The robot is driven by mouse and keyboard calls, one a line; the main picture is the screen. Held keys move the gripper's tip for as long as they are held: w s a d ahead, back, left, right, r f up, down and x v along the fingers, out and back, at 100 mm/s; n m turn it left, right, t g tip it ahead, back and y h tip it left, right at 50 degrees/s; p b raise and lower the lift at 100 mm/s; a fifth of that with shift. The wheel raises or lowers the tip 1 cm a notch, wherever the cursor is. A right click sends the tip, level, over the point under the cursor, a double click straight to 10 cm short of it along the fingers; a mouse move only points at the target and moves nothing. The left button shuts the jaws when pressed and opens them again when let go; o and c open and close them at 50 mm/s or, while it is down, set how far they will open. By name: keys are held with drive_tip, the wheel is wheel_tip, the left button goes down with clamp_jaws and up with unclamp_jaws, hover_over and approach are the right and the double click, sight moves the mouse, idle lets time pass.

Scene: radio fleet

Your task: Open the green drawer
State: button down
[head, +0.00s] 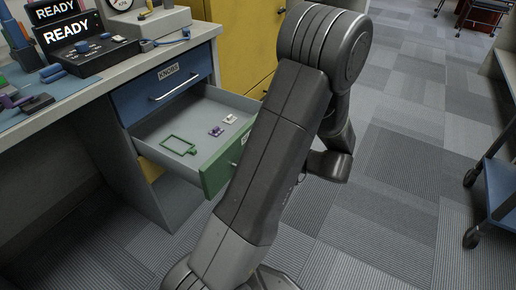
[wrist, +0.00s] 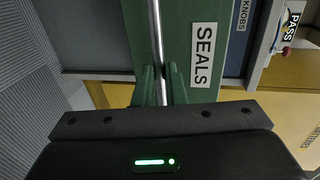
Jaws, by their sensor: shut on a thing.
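The green drawer (head: 214,176) stands pulled out from the cabinet under the workbench in the head view. Inside it lie a green frame (head: 178,146), a small purple part and a small white part. In the wrist view its green front (wrist: 180,25) carries a SEALS label (wrist: 203,53) and a silver bar handle (wrist: 156,28). My gripper (wrist: 162,72) is shut on the handle, with one finger on each side of the bar. In the head view my arm hides the gripper, the handle and part of the drawer front.
The blue KNOBS drawer (head: 165,88) above is shut. The workbench (head: 62,92) holds radios and small parts. Yellow cabinets (head: 236,45) stand beyond it. Carpeted floor (head: 395,165) is clear right of my arm, up to a blue cart (head: 500,185) at the right edge.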

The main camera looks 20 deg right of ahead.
drive_tip(key=shift+s, duration=0.1)
drive_tip(key=c, duration=1.5)
unclamp_jaws()
drive_tip(key=shift+d, duration=0.1)
drive_tip(key=p+v, duration=0.3)
drive_tip(key=v, duration=1)
drive_tip(key=shift+s+d+p, duration=0.2)
drive_tip(key=shift+s+p, duration=0.1)
drive_tip(key=shift+p, duration=0.05)
drive_tip(key=shift+b+x, duration=1.8)
drive_tip(key=shift+x, duration=5.25)
drive_tip(key=shift+r, duration=0.1)
